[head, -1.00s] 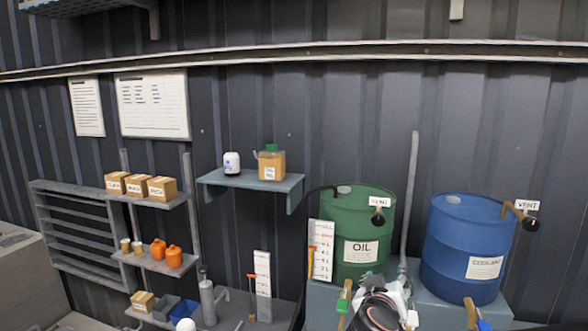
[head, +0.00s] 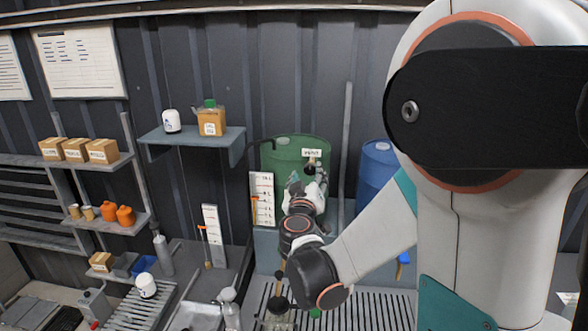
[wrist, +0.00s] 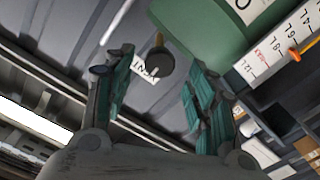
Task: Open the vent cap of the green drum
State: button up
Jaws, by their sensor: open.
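The green drum (head: 283,150) stands against the back wall, partly hidden behind my arm. Its dark round vent cap (head: 310,168) sits on a short bracket under a white VENT tag (head: 312,153). In the wrist view, the cap (wrist: 160,66) and the VENT tag (wrist: 142,70) show beside the green drum wall (wrist: 205,22). My gripper (wrist: 158,70) is open, one finger on each side of the cap in the picture. No contact shows, and I cannot tell how deep the cap sits between the fingers. In the head view, my gripper (head: 307,180) is just below the cap.
A blue drum (head: 374,165) stands to the right, partly behind my arm. A white level gauge (head: 262,198) stands left of the green drum. A wall shelf (head: 190,140) holds a container and a white bottle. A slatted bench (head: 365,308) lies below.

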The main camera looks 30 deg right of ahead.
aim_at(310, 171)
jog(key=shift+x, duration=2.55)
jog(key=c, duration=1.1)
